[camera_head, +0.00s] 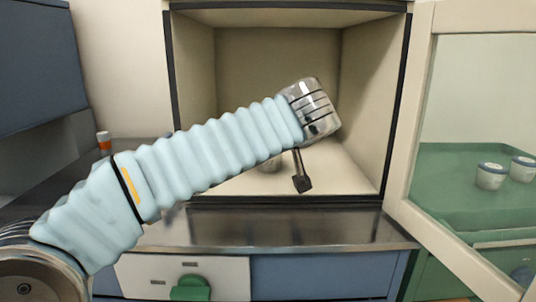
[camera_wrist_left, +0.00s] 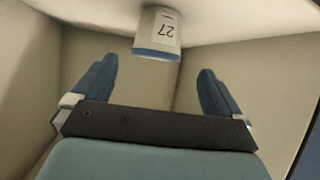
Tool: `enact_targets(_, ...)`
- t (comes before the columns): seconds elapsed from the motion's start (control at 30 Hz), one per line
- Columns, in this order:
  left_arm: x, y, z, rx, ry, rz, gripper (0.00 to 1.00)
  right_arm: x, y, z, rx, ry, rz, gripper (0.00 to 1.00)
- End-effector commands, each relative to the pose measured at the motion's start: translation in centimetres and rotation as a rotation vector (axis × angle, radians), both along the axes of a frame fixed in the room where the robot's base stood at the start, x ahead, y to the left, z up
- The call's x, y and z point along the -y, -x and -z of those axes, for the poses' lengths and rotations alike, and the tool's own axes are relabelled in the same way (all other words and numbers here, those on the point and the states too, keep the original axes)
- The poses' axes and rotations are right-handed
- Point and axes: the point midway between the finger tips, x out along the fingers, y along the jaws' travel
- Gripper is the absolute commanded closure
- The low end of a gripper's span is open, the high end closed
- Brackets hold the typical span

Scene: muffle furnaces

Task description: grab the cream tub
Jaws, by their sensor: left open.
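A cream tub (camera_wrist_left: 158,30) with a blue-grey rim and the number 27 stands inside the open furnace chamber. It appears upside down at the top of the left wrist view. In the head view the tub (camera_head: 270,163) is mostly hidden behind my left arm. My left gripper (camera_wrist_left: 158,68) is open and empty, its two blue fingers apart, with the tub beyond the fingertips and roughly between them. In the head view only a dark finger of this gripper (camera_head: 301,184) shows below the wrist, inside the chamber. My right gripper is not in view.
The furnace chamber (camera_head: 363,100) has beige walls close around my left gripper. Its open glass door frame (camera_head: 405,170) stands at the right. Two more blue-rimmed tubs (camera_head: 490,176) (camera_head: 522,168) show through the glass on a green surface. A metal ledge (camera_head: 290,228) runs in front.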

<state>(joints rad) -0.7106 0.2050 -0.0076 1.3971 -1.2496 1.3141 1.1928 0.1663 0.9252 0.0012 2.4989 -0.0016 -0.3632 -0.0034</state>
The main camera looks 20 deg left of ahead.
Motion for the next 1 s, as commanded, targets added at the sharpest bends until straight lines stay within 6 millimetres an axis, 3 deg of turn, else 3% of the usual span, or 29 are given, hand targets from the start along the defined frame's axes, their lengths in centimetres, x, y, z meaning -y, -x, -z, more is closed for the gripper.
enact_targets(0.6,-2.8,-6.6,3.9,-0.003,-0.001,-0.001,0.00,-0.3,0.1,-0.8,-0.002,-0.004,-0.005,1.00)
enact_targets(0.87,-3.0,-7.0,4.2,-0.001,0.001,0.001,0.00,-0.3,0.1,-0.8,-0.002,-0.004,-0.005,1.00)
enact_targets(1.0,-3.0,-7.0,4.2,-0.001,0.000,0.000,0.18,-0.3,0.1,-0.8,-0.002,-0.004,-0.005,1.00)
